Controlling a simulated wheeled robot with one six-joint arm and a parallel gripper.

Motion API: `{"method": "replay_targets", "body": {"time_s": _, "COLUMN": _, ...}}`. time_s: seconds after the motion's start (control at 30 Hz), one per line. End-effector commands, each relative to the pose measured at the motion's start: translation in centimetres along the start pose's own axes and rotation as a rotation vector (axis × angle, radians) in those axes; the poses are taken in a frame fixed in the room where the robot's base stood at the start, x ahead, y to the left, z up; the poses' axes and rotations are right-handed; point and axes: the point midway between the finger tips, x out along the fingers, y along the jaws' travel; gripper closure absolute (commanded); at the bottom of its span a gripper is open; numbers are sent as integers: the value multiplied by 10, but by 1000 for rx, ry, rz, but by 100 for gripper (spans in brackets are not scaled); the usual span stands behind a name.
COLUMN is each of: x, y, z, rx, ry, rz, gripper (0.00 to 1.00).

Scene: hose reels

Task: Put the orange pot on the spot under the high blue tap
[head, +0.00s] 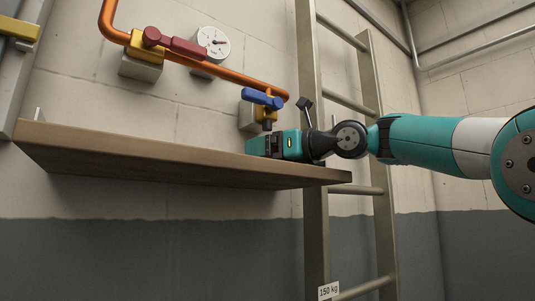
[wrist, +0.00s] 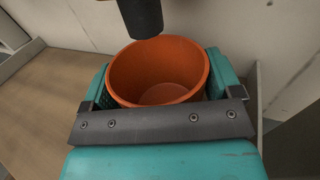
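The orange pot (wrist: 160,72) is upright between the two teal fingers of my gripper (head: 264,145), which press on its left and right sides in the wrist view. Its inside looks empty. In the head view my gripper hides the pot, at the back right of the wooden shelf (head: 150,152). The blue tap (head: 262,99) is on the wall just above my gripper. Its dark spout (wrist: 141,16) comes down over the pot's back rim in the wrist view. I cannot tell if the pot's base touches the shelf. The spot is hidden.
An orange pipe (head: 240,78) runs along the wall with a red-handled valve (head: 174,43) and a round gauge (head: 211,43). A metal ladder (head: 312,190) stands right by the shelf's right end. The shelf's left part looks clear. A yellow-handled fitting (head: 18,29) is at far left.

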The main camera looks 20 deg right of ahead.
Motion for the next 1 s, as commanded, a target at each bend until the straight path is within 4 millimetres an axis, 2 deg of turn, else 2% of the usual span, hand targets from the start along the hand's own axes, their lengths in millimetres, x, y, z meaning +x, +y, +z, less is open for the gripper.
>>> {"method": "replay_targets", "body": {"time_s": 0.07, "x": 0, "y": 0, "z": 0, "rx": 0, "ry": 0, "rz": -1, "gripper": 0}}
{"method": "replay_targets", "body": {"time_s": 0.4, "x": -1, "y": -1, "z": 7, "rx": 1, "ry": 0, "rz": -2, "gripper": 0}}
{"method": "replay_targets", "body": {"time_s": 0.53, "x": -26, "y": -2, "z": -3, "rx": -4, "ry": -2, "rz": -8, "gripper": 0}}
{"method": "replay_targets", "body": {"time_s": 0.8, "x": -88, "y": -3, "z": 0, "rx": -5, "ry": -2, "rz": -10, "gripper": 0}}
{"method": "replay_targets", "body": {"time_s": 1.0, "x": -114, "y": -2, "z": 2, "rx": -2, "ry": -1, "rz": -4, "gripper": 0}}
